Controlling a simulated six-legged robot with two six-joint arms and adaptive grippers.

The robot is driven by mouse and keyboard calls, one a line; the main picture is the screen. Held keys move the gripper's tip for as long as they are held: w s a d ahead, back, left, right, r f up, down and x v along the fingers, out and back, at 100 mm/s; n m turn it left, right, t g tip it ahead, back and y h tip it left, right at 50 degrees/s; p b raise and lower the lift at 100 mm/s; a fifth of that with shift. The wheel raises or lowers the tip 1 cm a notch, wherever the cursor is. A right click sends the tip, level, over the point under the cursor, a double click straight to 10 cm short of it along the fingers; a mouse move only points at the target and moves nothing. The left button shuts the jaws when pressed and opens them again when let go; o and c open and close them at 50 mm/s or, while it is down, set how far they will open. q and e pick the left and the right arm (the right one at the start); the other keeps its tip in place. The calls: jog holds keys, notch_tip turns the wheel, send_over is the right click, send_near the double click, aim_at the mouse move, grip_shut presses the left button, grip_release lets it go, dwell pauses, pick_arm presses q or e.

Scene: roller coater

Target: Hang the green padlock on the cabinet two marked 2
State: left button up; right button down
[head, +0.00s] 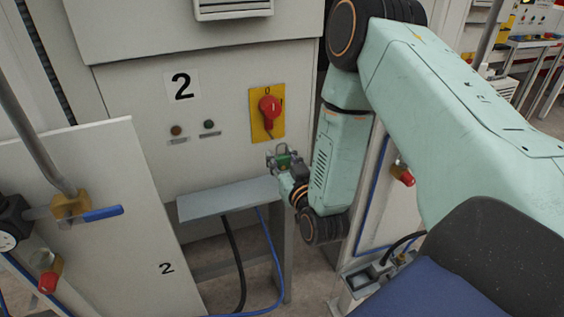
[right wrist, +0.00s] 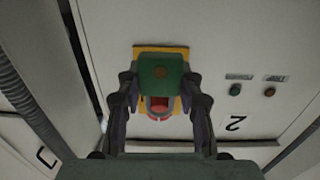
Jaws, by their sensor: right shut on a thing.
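The cabinet marked 2 (head: 140,95) stands ahead of me, with a red rotary switch (head: 269,107) on a yellow plate (head: 256,127). My right gripper (head: 283,158) is shut on the green padlock (head: 284,160), just below and to the right of the yellow plate in the head view. In the right wrist view the padlock (right wrist: 160,72) sits between both fingers, in front of the yellow plate (right wrist: 160,48) and the red switch (right wrist: 158,118). It hides much of both. I cannot tell whether the padlock touches the switch. My left gripper is not in view.
A grey shelf (head: 228,199) juts out below the switch. A panel marked 2 (head: 95,190) with a pipe, a blue-handled valve (head: 103,213) and a gauge (head: 8,240) stands at the left. A blue hose and a black cable hang below the shelf.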

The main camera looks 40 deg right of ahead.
aim_at(269, 142)
jog(key=shift+w, duration=0.55)
jog(key=shift+b+x, duration=0.6)
jog(key=shift+x, duration=0.85)
jog(key=shift+f+b+x, duration=0.25)
jog(key=shift+b+x, duration=0.2)
jog(key=shift+x, duration=0.8)
jog(key=shift+w+f, duration=0.1)
jog(key=shift+w, duration=0.05)
jog(key=shift+d+f+b, duration=0.1)
jog(key=shift+b, duration=0.5)
